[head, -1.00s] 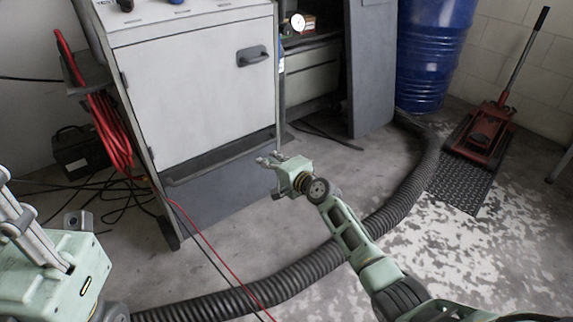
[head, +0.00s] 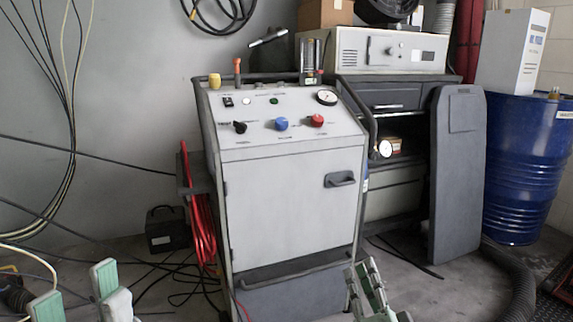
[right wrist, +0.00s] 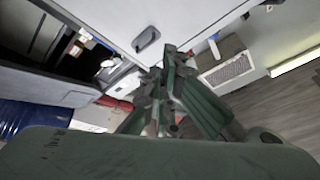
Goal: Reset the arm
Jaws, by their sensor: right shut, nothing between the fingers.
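My left gripper (head: 76,288) is at the bottom left edge of the head view. Its two green-padded fingers stand apart with nothing between them. My right gripper (head: 366,284) is at the bottom edge, right of centre, in front of the lower right corner of the white machine cabinet (head: 290,205). It is shut and empty, pointing up. In the right wrist view my right gripper (right wrist: 165,85) shows its closed fingers with the cabinet's door handle (right wrist: 146,38) beyond. Most of both arms is out of view.
The cabinet's sloping panel has blue (head: 282,124) and red (head: 317,120) knobs. A dark panel (head: 457,175) leans beside it, near a blue drum (head: 522,165). Red hose (head: 202,235) and black cables lie left of the cabinet. A thick black hose (head: 515,285) crosses the floor at right.

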